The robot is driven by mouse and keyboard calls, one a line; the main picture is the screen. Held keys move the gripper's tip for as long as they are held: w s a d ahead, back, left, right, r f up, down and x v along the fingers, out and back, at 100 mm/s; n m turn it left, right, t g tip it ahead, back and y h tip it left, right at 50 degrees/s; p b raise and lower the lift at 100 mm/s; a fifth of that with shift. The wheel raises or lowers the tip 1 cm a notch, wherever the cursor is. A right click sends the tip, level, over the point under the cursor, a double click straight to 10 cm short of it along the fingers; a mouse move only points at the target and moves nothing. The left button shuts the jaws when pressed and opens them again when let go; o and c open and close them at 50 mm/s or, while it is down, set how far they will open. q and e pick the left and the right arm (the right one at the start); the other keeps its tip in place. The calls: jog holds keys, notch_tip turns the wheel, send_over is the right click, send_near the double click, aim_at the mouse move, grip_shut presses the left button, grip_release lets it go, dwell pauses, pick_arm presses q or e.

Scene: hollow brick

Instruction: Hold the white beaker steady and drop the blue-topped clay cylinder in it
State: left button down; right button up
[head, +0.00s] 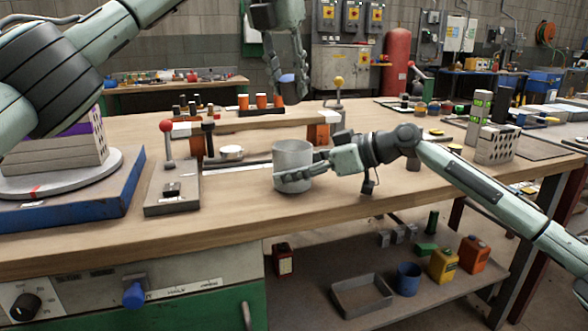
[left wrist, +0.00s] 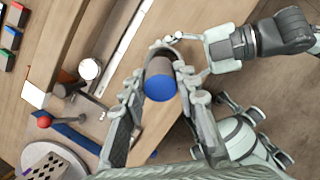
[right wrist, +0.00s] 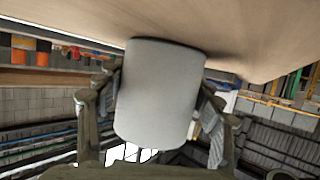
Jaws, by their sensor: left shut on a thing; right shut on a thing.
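The white beaker (head: 292,154) stands upright on the wooden bench in the head view. My right gripper (head: 300,172) is shut around its side, and the beaker (right wrist: 160,90) fills the space between the fingers in the right wrist view. My left gripper (head: 287,68) is high above the beaker and shut on the blue-topped clay cylinder (head: 288,79). In the left wrist view the blue end of the cylinder (left wrist: 161,91) faces the camera between the fingers. The cylinder is apart from the beaker and largely covers it in that view.
A fixture with a red-knobbed lever (head: 167,128) stands left of the beaker, with a small round white piece (head: 231,152) nearby. A yellow-knobbed lever (head: 338,82) and orange cylinders (head: 261,100) are behind. A turntable (head: 70,178) occupies the bench's left end. Bare wood lies in front of the beaker.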

aim_at(289, 104)
jog(key=shift+c, duration=1.3)
pick_arm(q)
jog(key=shift+f, duration=2.25)
jog(key=c, duration=1.1)
grip_release()
jog(key=shift+o, duration=0.2)
jog(key=shift+r, duration=0.1)
jog(key=shift+r, duration=2.95)
